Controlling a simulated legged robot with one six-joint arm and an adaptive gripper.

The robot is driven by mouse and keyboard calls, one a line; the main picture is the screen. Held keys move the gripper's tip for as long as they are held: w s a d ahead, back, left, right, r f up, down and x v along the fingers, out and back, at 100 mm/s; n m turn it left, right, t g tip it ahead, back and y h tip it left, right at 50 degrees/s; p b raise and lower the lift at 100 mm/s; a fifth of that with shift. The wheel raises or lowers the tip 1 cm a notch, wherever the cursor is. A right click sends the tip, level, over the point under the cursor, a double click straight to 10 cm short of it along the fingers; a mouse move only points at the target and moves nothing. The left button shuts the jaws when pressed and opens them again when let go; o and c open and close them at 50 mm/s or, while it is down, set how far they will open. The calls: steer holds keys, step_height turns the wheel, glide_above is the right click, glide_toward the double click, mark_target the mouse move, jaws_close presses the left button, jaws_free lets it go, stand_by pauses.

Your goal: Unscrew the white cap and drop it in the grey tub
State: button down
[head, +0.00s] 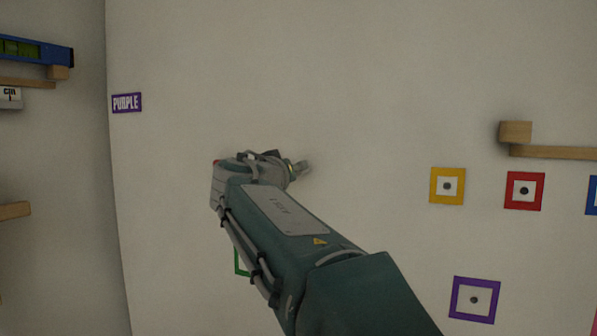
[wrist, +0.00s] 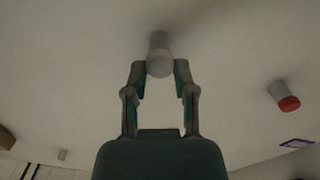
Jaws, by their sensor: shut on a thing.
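The white cap (wrist: 159,66) shows in the wrist view on the end of a short grey stub (wrist: 158,40) that stands out from the pale wall. My gripper (wrist: 160,72) has its two fingers on either side of the cap, shut on it. In the head view my gripper (head: 301,167) is near the wall, mostly hidden behind my wrist, and the cap cannot be made out there. I see no grey tub in either view.
A red-ended grey cylinder (wrist: 286,98) stands out from the wall at right in the wrist view. The head view shows a purple sign (head: 127,102), wooden ledges (head: 552,153) at right and coloured square frames (head: 447,186). Wall above my arm is bare.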

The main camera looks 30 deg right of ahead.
steer(key=n, duration=0.5)
steer(key=shift+a+f+n, duration=0.1)
steer(key=shift+n, duration=2.6)
steer(key=n, duration=0.5)
steer(key=shift+f, duration=0.1)
